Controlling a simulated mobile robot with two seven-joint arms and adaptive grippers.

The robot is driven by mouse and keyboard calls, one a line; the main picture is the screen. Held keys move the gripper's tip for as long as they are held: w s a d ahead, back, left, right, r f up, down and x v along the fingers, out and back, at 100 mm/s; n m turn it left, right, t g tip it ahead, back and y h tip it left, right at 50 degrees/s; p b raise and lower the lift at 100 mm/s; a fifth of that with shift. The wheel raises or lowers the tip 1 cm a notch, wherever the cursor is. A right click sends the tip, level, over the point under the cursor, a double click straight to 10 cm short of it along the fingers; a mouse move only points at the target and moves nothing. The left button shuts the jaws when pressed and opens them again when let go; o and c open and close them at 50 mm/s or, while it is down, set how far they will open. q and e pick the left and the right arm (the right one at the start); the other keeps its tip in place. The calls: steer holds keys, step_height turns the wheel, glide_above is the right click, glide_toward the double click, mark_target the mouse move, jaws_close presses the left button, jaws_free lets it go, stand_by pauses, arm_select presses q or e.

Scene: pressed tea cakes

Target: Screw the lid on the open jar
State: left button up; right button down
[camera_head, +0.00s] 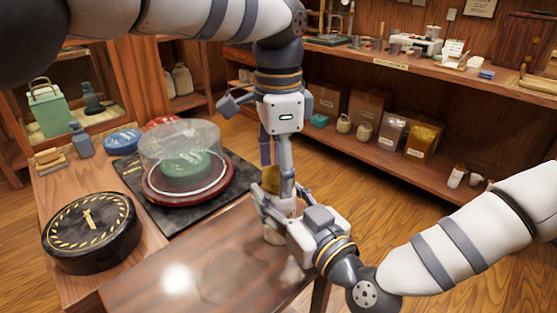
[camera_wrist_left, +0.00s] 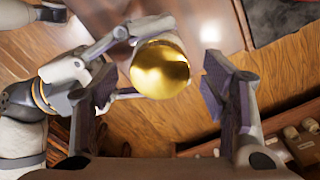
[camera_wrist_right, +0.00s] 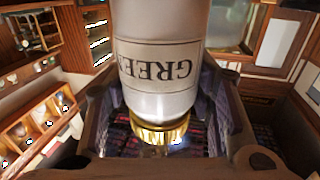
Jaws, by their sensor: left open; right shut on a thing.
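A white jar with a printed label (camera_wrist_right: 158,60) is between the fingers of my right gripper (camera_head: 277,207), which is shut on it. A gold lid (camera_wrist_right: 160,133) sits at the jar's mouth; whether it is screwed tight cannot be told. In the left wrist view the round gold lid (camera_wrist_left: 160,68) shows from above, between the spread fingers of my left gripper (camera_wrist_left: 158,85). Those fingers are open and apart from the lid on both sides. In the head view my left gripper points down over the gold lid (camera_head: 271,179), and the fingers hide much of the jar.
A wooden table (camera_head: 200,285) lies in front, its right edge near the jar. A glass dome (camera_head: 180,140) on a red base stands on a dark slab, beside a round black tin (camera_head: 90,232). A shelf (camera_head: 440,170) with bags and small jars runs behind.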

steer(key=c, duration=0.7)
jaws_free()
arm_select(q)
step_height(320, 180, up, 12)
arm_select(e)
steer(key=v, duration=1.2)
